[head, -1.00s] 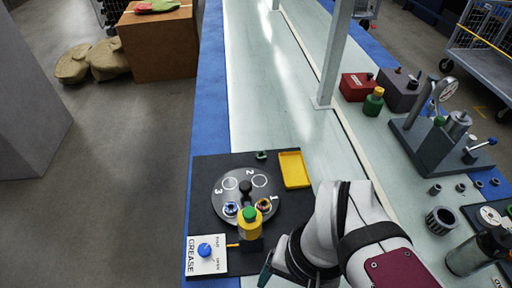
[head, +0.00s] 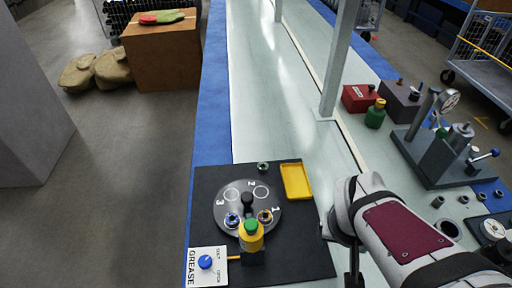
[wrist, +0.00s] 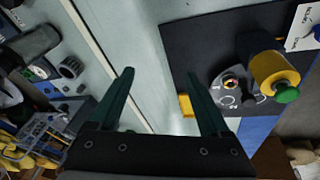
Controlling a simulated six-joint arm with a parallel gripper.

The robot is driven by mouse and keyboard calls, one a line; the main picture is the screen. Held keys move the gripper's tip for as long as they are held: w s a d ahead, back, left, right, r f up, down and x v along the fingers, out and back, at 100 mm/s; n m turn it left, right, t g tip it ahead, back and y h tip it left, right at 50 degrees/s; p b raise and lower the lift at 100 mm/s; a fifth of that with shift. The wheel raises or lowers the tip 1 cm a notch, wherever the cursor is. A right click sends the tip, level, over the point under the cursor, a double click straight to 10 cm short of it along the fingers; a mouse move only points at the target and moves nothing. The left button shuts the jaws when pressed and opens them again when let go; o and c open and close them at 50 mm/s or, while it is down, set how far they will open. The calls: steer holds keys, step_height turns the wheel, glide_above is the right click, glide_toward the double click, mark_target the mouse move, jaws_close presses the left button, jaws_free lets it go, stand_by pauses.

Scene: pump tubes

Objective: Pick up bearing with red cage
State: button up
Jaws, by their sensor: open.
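A bearing with an orange-red centre (head: 265,216) sits on the numbered grey disc (head: 222,207) near mark 1, behind the yellow green-capped bottle (head: 251,238). It also shows, small, in the wrist view (wrist: 230,82); its cage colour is hard to confirm. A second bearing with a blue centre (head: 232,220) sits to its left on the disc. My gripper (wrist: 162,72) is open and empty. In the wrist view its dark green fingers point over the pale bench and the black mat's edge, with the bearing to the right of the fingers, apart from them.
A yellow tray (head: 297,180) and a small dark green ring (head: 263,167) lie on the black mat (head: 215,180). A grease plate with a blue knob (head: 205,262) is at front left. A press (head: 445,150) and several loose parts stand at right. The bench centre is clear.

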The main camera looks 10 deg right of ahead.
steer(key=w+d+f+n+t+h, duration=0.1)
steer(key=w+d+f+n+t, duration=0.1)
steer(key=w+d, duration=0.45)
steer(key=n+t+y, duration=0.5)
steer(key=n+y, duration=0.6)
steer(key=y, duration=0.2)
glide_toward(268, 217)
steer(key=x, duration=0.2)
steer(key=shift+a+f, duration=0.2)
steer(key=shift+a, duration=0.05)
steer(key=x, duration=0.6)
steer(key=shift+w, duration=0.2)
jaws_close()
